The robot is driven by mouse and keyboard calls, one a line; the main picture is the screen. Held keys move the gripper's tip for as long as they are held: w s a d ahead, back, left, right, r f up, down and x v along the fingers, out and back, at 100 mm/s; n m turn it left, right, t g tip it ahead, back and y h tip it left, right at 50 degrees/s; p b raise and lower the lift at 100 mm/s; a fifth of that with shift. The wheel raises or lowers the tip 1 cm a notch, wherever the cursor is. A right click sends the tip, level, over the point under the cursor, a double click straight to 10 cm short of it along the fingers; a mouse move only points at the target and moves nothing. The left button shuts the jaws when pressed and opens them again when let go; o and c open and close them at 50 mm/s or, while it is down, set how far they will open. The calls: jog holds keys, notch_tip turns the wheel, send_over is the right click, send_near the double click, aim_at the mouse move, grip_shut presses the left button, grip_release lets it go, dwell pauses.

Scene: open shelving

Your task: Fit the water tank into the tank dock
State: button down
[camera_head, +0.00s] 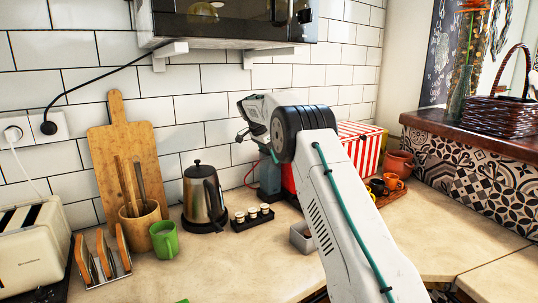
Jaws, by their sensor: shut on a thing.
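My gripper (243,134) shows only in part at the end of my white arm, in the middle of the view. Its fingertips are mostly hidden by my wrist. A grey-blue, box-like piece (269,176) below my wrist looks like the water tank. It appears upright, close against the left side of a red appliance (289,178), which is mostly hidden behind my arm. I cannot make out the tank dock or whether the tank touches it.
A steel kettle (203,196) and a dark tray with small cups (252,216) stand left of my wrist. A grey open container (301,237) sits beside my arm. A striped box (357,148) and orange cups (393,181) are at the right. The front counter (235,268) is mostly clear.

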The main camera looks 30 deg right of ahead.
jog(key=shift+c, duration=1.2)
grip_release()
jog(key=shift+f, duration=0.1)
jog(key=v, duration=1.2)
jog(key=s+a+r+n+g+y, duration=0.1)
jog(key=s+a+n, duration=0.4)
jog(key=s, duration=0.5)
jog(key=s+a+f+n+y, duration=0.1)
jog(key=s+a+n, duration=0.3)
jog(key=s, duration=1.2)
jog(key=s+a+f+n+t+y, duration=0.1)
jog(key=s+a+f+n, duration=0.3)
jog(key=s, duration=1.2)
jog(key=s+a+f+n+t+y, duration=0.1)
jog(key=s+a+f+n, duration=0.2)
jog(key=s+a, duration=0.5)
jog(key=s+n, duration=0.1)
jog(key=s, duration=0.7)
jog(key=shift+f+n, duration=0.15)
jog(key=shift+n, duration=0.15)
